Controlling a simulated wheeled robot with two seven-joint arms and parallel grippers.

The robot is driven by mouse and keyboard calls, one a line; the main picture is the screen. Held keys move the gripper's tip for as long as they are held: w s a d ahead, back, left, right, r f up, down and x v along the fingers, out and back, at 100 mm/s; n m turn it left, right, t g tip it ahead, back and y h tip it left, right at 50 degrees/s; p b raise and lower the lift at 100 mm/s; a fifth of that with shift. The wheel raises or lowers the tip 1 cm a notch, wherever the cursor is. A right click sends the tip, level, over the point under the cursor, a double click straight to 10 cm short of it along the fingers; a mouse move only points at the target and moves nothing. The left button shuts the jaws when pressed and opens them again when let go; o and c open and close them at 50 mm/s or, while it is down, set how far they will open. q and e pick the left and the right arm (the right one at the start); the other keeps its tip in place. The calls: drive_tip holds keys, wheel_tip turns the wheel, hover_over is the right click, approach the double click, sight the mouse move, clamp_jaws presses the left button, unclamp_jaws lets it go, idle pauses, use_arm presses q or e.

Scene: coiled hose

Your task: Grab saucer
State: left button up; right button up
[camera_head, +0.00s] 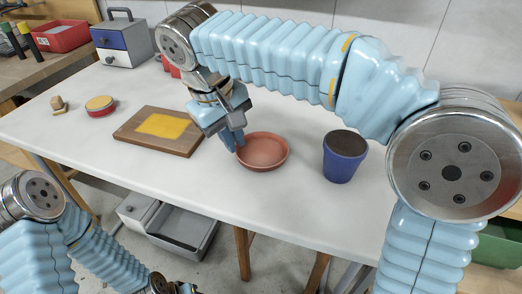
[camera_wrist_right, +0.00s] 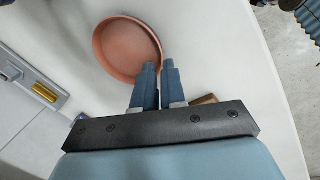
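The saucer (camera_head: 264,153) is a round terracotta dish with a raised rim, sitting on the white table near the middle. It also shows in the right wrist view (camera_wrist_right: 125,48). My right gripper (camera_head: 239,145) points down at the saucer's left edge in the head view. In the right wrist view its two fingers (camera_wrist_right: 160,68) are close together, with the rim between their tips, one finger inside the dish and one outside. My left arm comes in at the lower left, below the table edge; its fingers are out of the picture.
A blue pot (camera_head: 344,158) with dark soil stands right of the saucer. A wooden board (camera_head: 184,147) with a yellow pad lies to the left. A red round tin (camera_head: 100,107) and a small wooden piece (camera_head: 58,105) are farther left. The table front is clear.

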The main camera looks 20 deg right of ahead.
sight(243, 160)
drive_tip(key=x, duration=0.6)
drive_tip(key=shift+d+f, duration=0.1)
drive_tip(key=shift+d, duration=0.1)
drive_tip(key=shift+c, duration=0.3)
clamp_jaws()
